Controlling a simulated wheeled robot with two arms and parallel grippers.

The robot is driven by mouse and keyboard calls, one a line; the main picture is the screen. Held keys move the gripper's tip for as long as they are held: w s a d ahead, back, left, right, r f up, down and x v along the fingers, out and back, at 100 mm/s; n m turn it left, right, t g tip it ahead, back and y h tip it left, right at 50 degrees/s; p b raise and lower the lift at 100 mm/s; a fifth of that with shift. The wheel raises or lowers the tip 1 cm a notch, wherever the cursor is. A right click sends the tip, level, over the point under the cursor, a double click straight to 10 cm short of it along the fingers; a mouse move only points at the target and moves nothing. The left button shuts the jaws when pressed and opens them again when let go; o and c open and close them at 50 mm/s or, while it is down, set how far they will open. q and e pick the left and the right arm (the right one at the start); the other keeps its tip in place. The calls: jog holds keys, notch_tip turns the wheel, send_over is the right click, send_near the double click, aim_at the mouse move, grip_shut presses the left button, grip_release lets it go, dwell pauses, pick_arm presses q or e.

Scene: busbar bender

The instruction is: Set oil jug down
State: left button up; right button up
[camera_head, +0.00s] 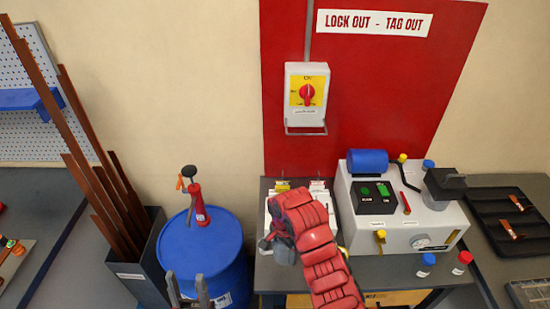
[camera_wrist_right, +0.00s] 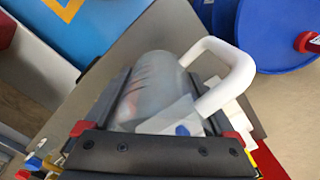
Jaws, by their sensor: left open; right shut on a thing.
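The oil jug (camera_wrist_right: 148,85) is a translucent grey cylinder with a white loop handle (camera_wrist_right: 238,68) in the right wrist view. My right gripper (camera_wrist_right: 165,110) is shut on it, with dark jaws along its sides. In the head view my red right arm reaches over the small bench, and its gripper (camera_head: 281,248) is largely hidden by the arm. I cannot make out the jug clearly there. My left gripper (camera_head: 187,287) is open and empty at the bottom edge, in front of the blue drum (camera_head: 203,262).
A grey machine box (camera_head: 400,220) stands on the bench (camera_head: 360,268) right of my right arm. Small bottles with blue (camera_head: 427,260) and red (camera_head: 462,262) caps stand before it. A red hand pump (camera_head: 198,205) tops the drum. A bin (camera_head: 137,270) holds copper bars.

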jog(key=w+d+r+n+b, duration=0.2)
jog(key=w+d+r+b, duration=0.2)
jog(key=w+d+r, duration=0.55)
jog(key=d+r+n+b, duration=0.4)
jog(key=d+r+n, duration=0.1)
jog(key=n, duration=0.2)
jog(key=shift+r+b, duration=0.25)
jog(key=shift+b, duration=0.15)
